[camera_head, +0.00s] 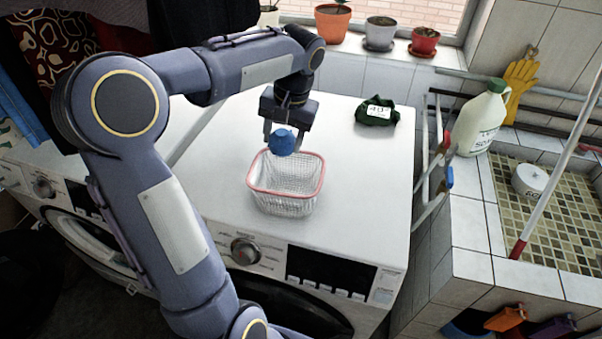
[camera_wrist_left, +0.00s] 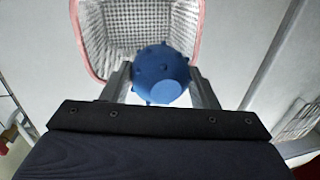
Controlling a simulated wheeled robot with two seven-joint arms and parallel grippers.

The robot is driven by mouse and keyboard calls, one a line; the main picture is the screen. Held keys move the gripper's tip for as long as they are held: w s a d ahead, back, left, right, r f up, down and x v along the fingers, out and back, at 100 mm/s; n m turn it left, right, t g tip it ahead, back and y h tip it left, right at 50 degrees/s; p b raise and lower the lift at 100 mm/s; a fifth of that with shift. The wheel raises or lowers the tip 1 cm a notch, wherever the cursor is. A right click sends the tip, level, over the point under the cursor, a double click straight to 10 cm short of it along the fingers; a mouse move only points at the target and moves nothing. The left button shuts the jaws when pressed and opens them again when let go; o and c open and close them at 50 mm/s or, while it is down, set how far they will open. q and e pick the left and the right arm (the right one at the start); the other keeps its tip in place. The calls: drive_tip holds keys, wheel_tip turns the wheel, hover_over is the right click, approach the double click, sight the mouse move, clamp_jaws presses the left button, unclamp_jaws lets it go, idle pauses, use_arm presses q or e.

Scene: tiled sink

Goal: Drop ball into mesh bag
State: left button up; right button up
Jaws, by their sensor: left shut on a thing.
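A blue knobbly ball (camera_head: 283,142) is held between the fingers of my left gripper (camera_head: 284,135). The ball also shows in the left wrist view (camera_wrist_left: 161,75), pinched between the two fingers (camera_wrist_left: 161,88). A white mesh basket with a pink rim (camera_head: 286,206), which seems to be the mesh bag, stands upright on the white machine top. In the head view the ball is over its far rim. In the left wrist view the basket's open mouth (camera_wrist_left: 113,35) shows behind the ball, which hides part of it. My right gripper is not in view.
The washing machine top (camera_head: 370,180) has free room around the basket. A dark green labelled bundle (camera_head: 377,112) lies at its back right. Potted plants (camera_head: 380,32) stand on the sill behind. A tiled sink (camera_head: 550,205) with a jug (camera_head: 482,118) is at the right.

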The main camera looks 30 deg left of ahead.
use_arm(q)
wheel_tip(320, 180, down, 6)
drive_tip(key=b, duration=0.5)
drive_tip(key=o, duration=1.1)
drive_tip(key=shift+c, duration=0.2)
drive_tip(key=shift+r, duration=0.1)
drive_tip(key=r, duration=0.2)
drive_tip(key=d+r, duration=0.1)
drive_tip(key=r, duration=0.4)
drive_tip(key=shift+w+d+r, duration=0.15)
drive_tip(key=shift+d+r, duration=0.05)
drive_tip(key=shift+r, duration=0.1)
drive_tip(key=s+d+f+t+h, duration=0.2)
drive_tip(key=s+d+f, duration=0.1)
drive_tip(key=s, duration=0.3)
drive_tip(key=s+d+f+m+t+h, duration=0.1)
drive_tip(key=s+d+f+t+h, duration=0.1)
drive_tip(key=s+d+f, duration=0.2)
drive_tip(key=s+d+f+m+t+h, duration=0.1)
drive_tip(key=s+d+f+t, duration=0.1)
drive_tip(key=s+d, duration=0.4)
drive_tip(key=s+f, duration=0.1)
drive_tip(key=s, duration=0.2)
drive_tip(key=shift+f+h, duration=0.4)
